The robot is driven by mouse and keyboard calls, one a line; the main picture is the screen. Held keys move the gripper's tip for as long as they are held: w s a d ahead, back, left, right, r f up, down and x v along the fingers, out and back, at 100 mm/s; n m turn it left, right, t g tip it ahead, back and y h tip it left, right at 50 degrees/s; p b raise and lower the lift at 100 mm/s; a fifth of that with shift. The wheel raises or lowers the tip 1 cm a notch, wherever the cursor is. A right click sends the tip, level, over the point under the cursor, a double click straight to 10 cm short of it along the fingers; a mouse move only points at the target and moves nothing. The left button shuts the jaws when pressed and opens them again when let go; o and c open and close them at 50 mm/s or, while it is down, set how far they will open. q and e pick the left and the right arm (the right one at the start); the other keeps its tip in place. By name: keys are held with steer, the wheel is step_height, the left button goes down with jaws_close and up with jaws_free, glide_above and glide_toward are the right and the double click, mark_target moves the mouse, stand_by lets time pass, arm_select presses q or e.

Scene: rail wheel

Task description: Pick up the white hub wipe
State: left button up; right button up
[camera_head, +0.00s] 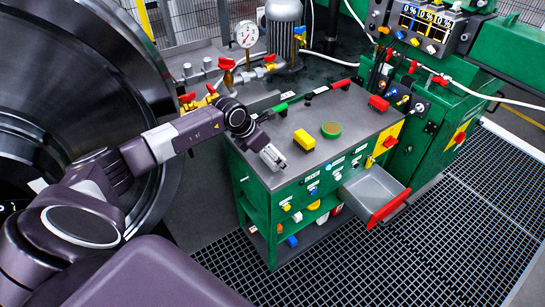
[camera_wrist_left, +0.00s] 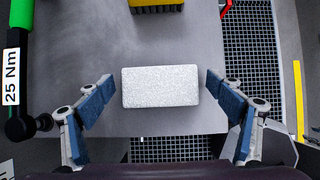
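The white hub wipe (camera_wrist_left: 160,87) is a pale, speckled rectangular block lying on the grey cart top (camera_wrist_left: 75,35) near its edge, in the left wrist view. My left gripper (camera_wrist_left: 160,80) is open, with one blue-padded finger on each side of the wipe and a gap visible on both sides. In the head view my left gripper (camera_head: 270,152) is over the near left corner of the green cart, and I cannot clearly separate the wipe from it there. My right gripper is in neither view.
A green handle (camera_wrist_left: 22,15) marked 25 Nm lies left in the wrist view. An open drawer (camera_head: 370,188) juts from the cart. A large dark wheel (camera_head: 70,80) stands left.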

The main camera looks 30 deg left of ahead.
arm_select(q)
steer(key=c, duration=1.1)
steer(key=shift+r, duration=0.1)
steer(key=shift+r+b, duration=1.45)
steer(key=shift+r, duration=8.5)
